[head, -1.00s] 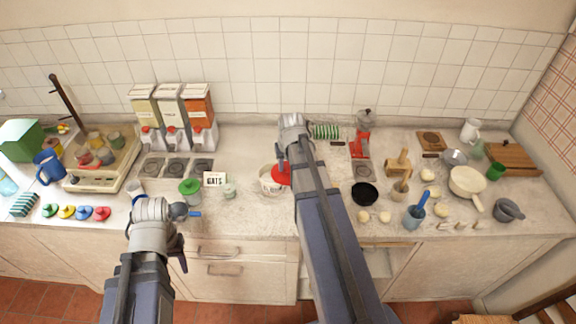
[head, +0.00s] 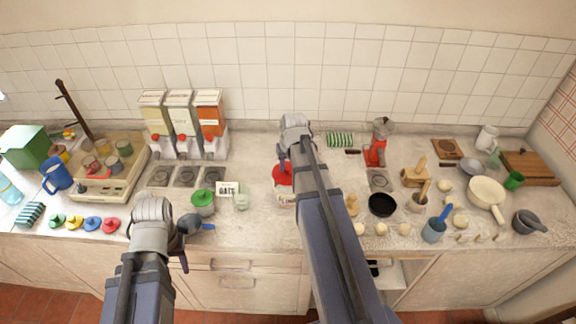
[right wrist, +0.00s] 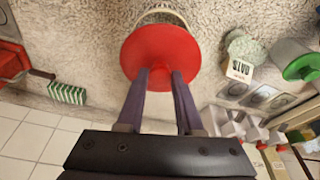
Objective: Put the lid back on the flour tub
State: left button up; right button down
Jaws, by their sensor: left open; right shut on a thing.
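The flour tub (head: 285,201) is a white labelled tub standing on the counter near the middle. Its pale rim (right wrist: 163,12) shows just beyond the lid in the right wrist view. The lid is a red disc (right wrist: 160,50); it also shows in the head view (head: 282,180). My right gripper (right wrist: 160,78) is shut on the lid, holding it over the tub, partly hiding it. I cannot tell whether lid and rim touch. My left gripper (head: 178,258) is open and empty by the counter's front edge, its fingers mostly hidden by my wrist.
A green-lidded jar (head: 203,201), an oats card (head: 227,189) and a small glass jar (head: 242,202) stand left of the tub. Counter in front is fairly clear.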

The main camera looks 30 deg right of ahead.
jog(key=shift+f+b, duration=1.7)
jog(key=shift+f, duration=0.35)
jog(key=shift+f, duration=0.15)
dwell(0.3)
grip_release()
dwell(0.8)
jog(key=shift+r+p, duration=3.4)
jog(key=shift+r, duration=0.15)
